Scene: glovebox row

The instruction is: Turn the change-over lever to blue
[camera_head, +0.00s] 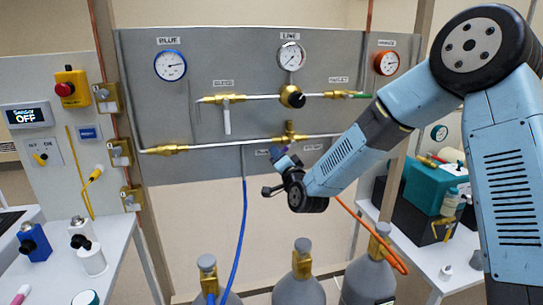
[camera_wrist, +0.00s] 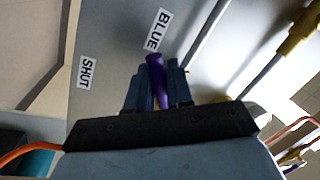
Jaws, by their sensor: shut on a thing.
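The change-over lever (camera_wrist: 156,78) shows purple in the wrist view, between the two dark blue fingers of my gripper (camera_wrist: 158,92). The fingers are shut on it. Its upper end lies just below the BLUE label (camera_wrist: 158,29); the SHUT label (camera_wrist: 84,72) is farther left. In the head view my gripper (camera_head: 276,172) is at the lower middle of the grey panel (camera_head: 200,150), below a brass fitting (camera_head: 290,134) on the lower pipe. The arm and gripper hide much of the lever's mount there, and the exact lever angle is hard to tell.
Above are the BLUE gauge (camera_head: 170,65), LINE gauge (camera_head: 291,56) and ORANGE gauge (camera_head: 386,63). A white-handled valve (camera_head: 227,118) hangs left of my gripper. A blue hose (camera_head: 241,235) and an orange hose (camera_head: 375,240) run down to grey cylinders (camera_head: 302,288) below.

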